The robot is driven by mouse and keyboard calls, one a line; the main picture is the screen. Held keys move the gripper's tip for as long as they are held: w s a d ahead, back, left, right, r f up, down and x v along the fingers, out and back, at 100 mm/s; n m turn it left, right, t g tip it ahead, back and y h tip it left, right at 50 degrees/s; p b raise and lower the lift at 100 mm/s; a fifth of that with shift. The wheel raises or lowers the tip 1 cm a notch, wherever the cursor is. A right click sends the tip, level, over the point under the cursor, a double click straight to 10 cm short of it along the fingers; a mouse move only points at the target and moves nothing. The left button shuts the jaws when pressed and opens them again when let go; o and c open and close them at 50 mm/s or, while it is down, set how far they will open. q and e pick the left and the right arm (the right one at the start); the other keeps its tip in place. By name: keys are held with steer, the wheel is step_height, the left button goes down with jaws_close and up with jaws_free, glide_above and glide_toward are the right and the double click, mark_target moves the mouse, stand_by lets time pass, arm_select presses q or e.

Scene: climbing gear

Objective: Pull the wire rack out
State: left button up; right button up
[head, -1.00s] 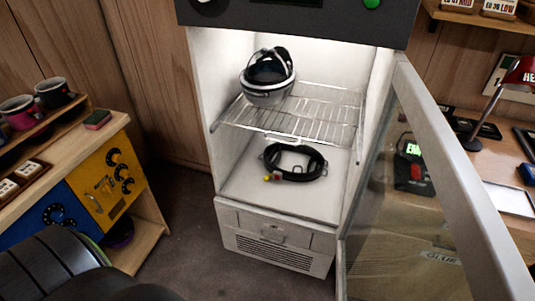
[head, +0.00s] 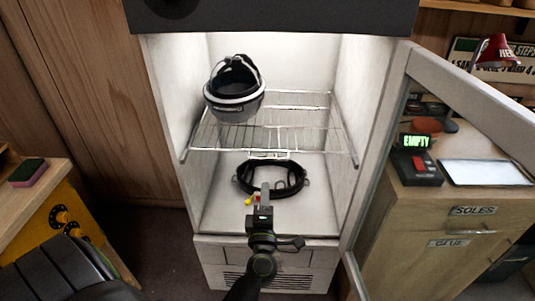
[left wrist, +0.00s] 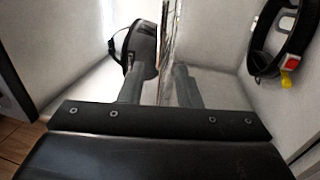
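The wire rack (head: 300,128) is a silver grid set across the white cabinet (head: 190,85), with a small raised loop at its front edge. A grey and black helmet (head: 234,95) sits on its left part. In the left wrist view the rack (left wrist: 169,45) shows nearly edge-on, with the helmet (left wrist: 139,48) beside it. My left gripper (head: 265,190) is in front of the cabinet, just below the rack's front edge in the head view. In the left wrist view its fingers (left wrist: 159,88) are apart, with the rack's line between them; I see no contact. My right gripper is out of view.
A black harness (head: 270,178) with red and yellow parts lies on the cabinet floor. The glass door (head: 455,90) stands open at the right, before a wooden bench (head: 455,200). A yellow-fronted bench (head: 75,215) stands at the left.

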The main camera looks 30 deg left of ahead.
arm_select(q)
steer(key=p+x, duration=0.1)
steer(key=x, duration=1.4)
steer(key=shift+f, duration=0.2)
steer(key=shift+c, duration=0.4)
jaws_close()
